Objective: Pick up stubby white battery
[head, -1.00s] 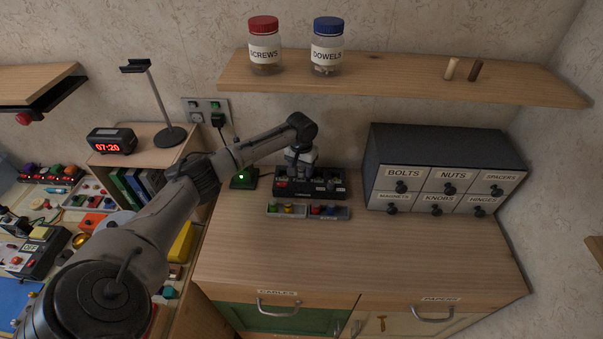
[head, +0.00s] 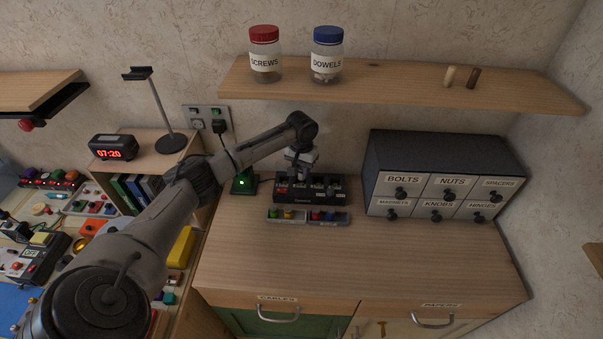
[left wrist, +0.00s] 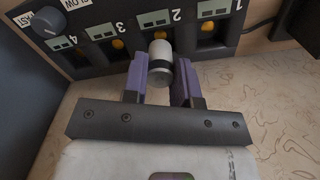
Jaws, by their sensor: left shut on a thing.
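The stubby white battery (left wrist: 160,60) is a short white cylinder with a dark band, seen in the left wrist view. My left gripper (left wrist: 160,80) is shut on it, one purple finger on each side. It sits in front of the slot marked 2 of a black charger (left wrist: 115,50) with numbered slots. I cannot tell whether the battery still touches the charger. In the head view my left gripper (head: 300,172) points down over the charger (head: 288,199) at the back of the cabinet top, and the battery is hidden. My right gripper is not in view.
A low tray (head: 308,217) with small coloured items lies in front of the charger. A labelled drawer box (head: 375,155) stands to the right. A shelf (head: 400,88) with two jars hangs above. The front of the cabinet top (head: 350,265) is clear.

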